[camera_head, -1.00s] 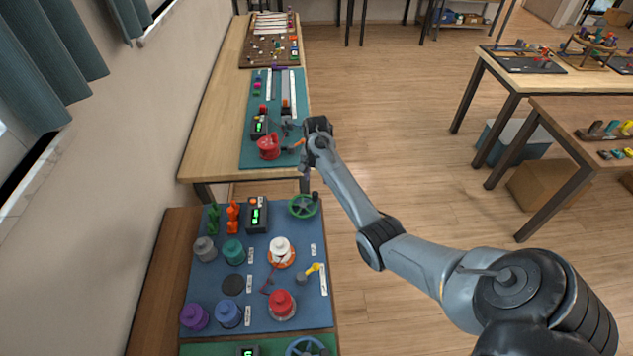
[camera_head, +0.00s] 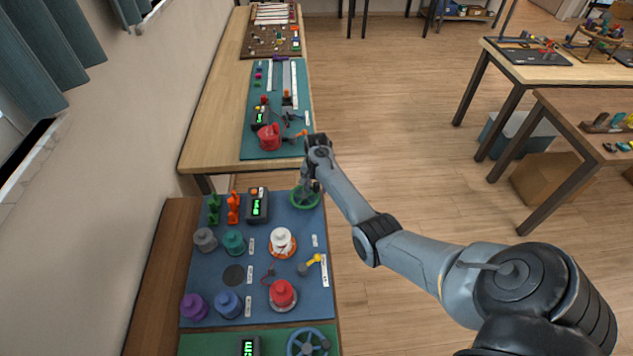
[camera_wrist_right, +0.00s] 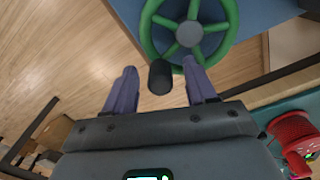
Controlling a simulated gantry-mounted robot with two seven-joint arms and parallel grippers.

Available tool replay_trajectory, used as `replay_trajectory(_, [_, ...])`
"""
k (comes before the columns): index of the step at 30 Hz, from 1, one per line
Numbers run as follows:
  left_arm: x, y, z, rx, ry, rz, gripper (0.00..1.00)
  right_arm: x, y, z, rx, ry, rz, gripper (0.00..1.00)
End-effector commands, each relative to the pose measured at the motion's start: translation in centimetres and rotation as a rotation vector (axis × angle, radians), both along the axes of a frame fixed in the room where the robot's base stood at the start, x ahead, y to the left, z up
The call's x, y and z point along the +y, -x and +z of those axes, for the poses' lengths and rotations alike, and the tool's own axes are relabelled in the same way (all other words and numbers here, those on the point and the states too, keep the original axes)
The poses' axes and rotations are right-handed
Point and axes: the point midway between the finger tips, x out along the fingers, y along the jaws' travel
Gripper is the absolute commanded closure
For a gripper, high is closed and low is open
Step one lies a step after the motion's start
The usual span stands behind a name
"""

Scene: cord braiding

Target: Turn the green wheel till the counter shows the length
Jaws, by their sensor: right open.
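The green wheel (camera_head: 305,204) lies at the far right corner of the blue mat (camera_head: 206,280). It also shows in the right wrist view (camera_wrist_right: 150,46), with its spokes, grey hub and a dark upright handle knob (camera_wrist_right: 160,77) at the rim. My right gripper (camera_head: 306,187) is over the wheel. In the right wrist view my right gripper (camera_wrist_right: 160,80) is open, with the knob between its two spread fingers and no finger visibly touching it. The counter (camera_head: 257,206) is a dark box left of the wheel with lit green digits, too small to read. My left gripper is out of view.
Orange (camera_head: 233,208) and green (camera_head: 213,209) figures stand left of the counter. A white spool (camera_head: 281,241), a red spool (camera_head: 282,293) and several other spools stand nearer on the mat. A teal mat (camera_head: 263,97) with a red spool (camera_head: 268,138) lies beyond, across a gap.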

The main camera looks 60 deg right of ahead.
Motion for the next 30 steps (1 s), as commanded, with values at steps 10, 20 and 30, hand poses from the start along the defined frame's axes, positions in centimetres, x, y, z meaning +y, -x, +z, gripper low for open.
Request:
replay_trajectory(10, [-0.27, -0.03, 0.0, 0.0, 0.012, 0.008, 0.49, 0.02, 0.0, -0.12, 0.0, -0.001, 0.0, 0.52])
replay_trajectory(20, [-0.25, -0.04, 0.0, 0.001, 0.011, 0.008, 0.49, 0.02, 0.0, -0.11, 0.0, 0.0, 0.0, 1.0])
replay_trajectory(30, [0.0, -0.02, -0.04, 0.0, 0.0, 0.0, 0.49, 0.02, 0.01, -0.1, 0.0, 0.0, 0.0, 1.0])
